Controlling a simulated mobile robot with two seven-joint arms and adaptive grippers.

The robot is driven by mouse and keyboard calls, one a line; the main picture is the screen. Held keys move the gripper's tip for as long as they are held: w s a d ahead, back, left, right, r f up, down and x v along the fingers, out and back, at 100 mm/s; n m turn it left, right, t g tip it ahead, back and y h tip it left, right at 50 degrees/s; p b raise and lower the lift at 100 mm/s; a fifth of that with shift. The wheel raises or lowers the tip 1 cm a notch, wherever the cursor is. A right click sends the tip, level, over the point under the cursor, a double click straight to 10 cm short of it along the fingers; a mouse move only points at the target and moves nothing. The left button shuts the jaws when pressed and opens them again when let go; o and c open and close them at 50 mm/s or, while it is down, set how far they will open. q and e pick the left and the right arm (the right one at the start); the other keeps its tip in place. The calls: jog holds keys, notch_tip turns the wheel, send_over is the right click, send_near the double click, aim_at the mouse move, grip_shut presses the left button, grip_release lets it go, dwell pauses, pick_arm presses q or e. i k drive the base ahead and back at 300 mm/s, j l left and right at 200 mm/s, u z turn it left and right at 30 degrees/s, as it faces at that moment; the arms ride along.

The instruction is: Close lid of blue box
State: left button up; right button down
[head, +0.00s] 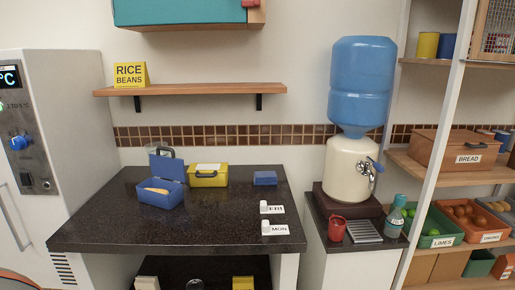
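The blue box (158,195) sits on the left part of the dark counter. Its lid (166,165) stands up, open, hinged at the back, with a dark handle at its top left. Something yellowish-tan (156,190) lies inside the box; I cannot tell what it is. Neither of my grippers shows in the head view.
A shut yellow box (207,180) stands right of the blue box on the counter (230,213). A small blue container (265,178) and two white labels, FRI (271,208) and MON (274,228), lie farther right. The counter's front middle is clear. A shelf (200,89) hangs above.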

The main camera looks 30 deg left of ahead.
aim_at(172, 168)
jog(key=u, duration=0.4)
jog(key=j+u, duration=0.1)
jog(key=u, duration=0.65)
jog(key=j+u, duration=0.1)
jog(key=u, duration=0.3)
jog(key=i+l, duration=0.05)
